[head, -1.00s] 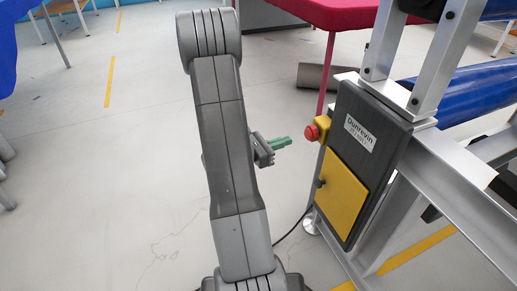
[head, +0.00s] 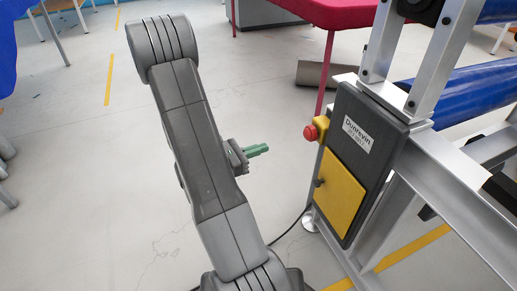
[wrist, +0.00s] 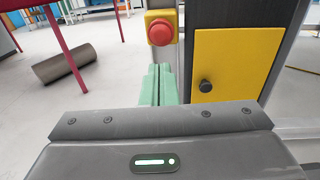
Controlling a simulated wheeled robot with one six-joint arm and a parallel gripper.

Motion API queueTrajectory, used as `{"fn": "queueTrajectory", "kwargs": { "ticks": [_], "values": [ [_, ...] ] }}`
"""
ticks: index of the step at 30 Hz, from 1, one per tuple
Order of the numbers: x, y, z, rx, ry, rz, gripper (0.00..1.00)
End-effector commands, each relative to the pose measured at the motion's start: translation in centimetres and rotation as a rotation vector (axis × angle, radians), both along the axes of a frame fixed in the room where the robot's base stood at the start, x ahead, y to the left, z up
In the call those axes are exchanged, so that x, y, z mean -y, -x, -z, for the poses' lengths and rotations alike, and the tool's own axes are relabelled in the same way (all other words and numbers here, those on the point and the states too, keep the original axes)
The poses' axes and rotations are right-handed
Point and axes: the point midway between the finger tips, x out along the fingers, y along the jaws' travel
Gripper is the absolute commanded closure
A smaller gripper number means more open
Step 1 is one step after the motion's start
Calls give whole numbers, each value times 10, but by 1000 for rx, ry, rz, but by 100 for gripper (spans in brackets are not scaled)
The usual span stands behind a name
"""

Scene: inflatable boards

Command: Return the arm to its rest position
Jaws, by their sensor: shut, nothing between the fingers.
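My arm (head: 195,145) stands in the middle of the head view, tilted to the left. My gripper (head: 258,150) has green fingers that stick out to the right behind the arm, shut and empty. It also shows in the wrist view (wrist: 157,85), where the green fingers stand close together with nothing between them. The gripper is apart from the machine's red button (head: 310,132), which sits on a yellow block to its right. In the wrist view the red button (wrist: 161,32) is just above and beyond the fingertips.
A dark control box with a yellow door (head: 340,195) is fixed to a metal frame (head: 455,190) holding blue rolls. A brown cylinder (wrist: 64,62) lies on the floor beneath a red-topped table (head: 305,12). The floor left of my arm is mostly clear.

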Motion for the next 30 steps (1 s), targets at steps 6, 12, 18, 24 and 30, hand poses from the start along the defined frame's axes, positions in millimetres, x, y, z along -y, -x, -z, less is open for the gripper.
{"fn": "queueTrajectory", "kwargs": {
  "ticks": [6,12,18,24,30],
  "values": [
    [5,-2,1,0,0,1,100],
    [24,-9,2,0,-1,4,100],
    [47,-19,3,1,-2,5,100],
    [69,-28,3,2,-1,4,100],
    [83,-33,2,-3,-1,-1,100]
  ]
}}
